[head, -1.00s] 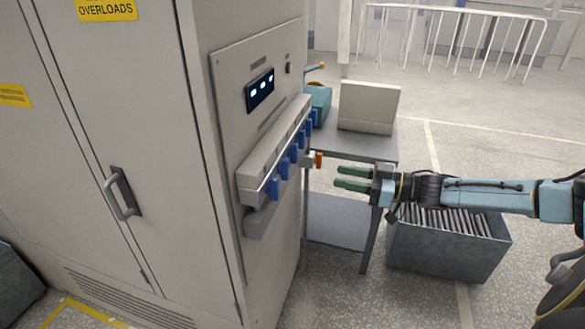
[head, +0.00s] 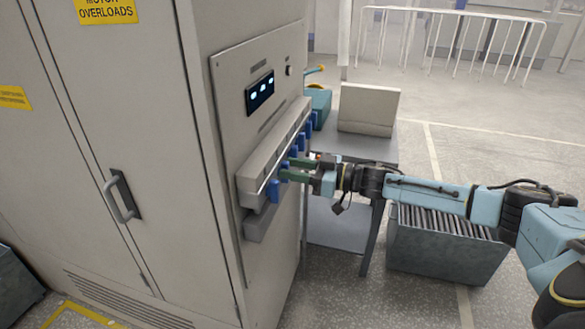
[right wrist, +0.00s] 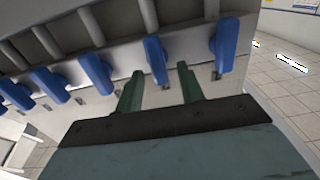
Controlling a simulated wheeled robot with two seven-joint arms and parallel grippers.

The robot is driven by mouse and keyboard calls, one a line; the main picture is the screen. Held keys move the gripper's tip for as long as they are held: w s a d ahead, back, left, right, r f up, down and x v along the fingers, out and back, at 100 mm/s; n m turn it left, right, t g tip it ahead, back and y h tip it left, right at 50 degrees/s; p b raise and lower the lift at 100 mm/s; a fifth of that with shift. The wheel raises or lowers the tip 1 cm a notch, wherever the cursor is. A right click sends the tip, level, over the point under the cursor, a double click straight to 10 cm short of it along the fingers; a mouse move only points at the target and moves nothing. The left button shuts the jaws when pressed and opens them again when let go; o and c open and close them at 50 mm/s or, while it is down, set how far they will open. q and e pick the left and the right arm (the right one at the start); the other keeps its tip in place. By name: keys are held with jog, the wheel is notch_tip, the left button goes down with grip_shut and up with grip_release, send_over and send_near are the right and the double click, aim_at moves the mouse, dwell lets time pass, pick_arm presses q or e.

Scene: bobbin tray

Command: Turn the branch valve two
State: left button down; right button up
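A row of several blue valve levers hangs under the grey manifold (head: 262,163) on the cabinet's side. The nearest blue lever (head: 273,190) hangs down just nearer than my right gripper (head: 287,168); in the right wrist view this lever (right wrist: 224,45) is right of the fingers. My right gripper is open at the lever row. In the right wrist view, another blue lever (right wrist: 155,60) hangs between its two green fingertips (right wrist: 159,70), with gaps visible on both sides. In the head view the fingers largely cover that lever. No numbers are readable on the levers. My left gripper is not in view.
The cabinet (head: 115,160) fills the left, with a small lit display (head: 260,92) above the manifold. Behind my right gripper stands a grey table with a pale box (head: 368,108). A grey bin (head: 440,255) stands below my right arm. Open floor lies at right.

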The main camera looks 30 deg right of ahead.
jog(key=shift+w+a, duration=0.15)
jog(key=shift+w, duration=0.1)
grip_shut()
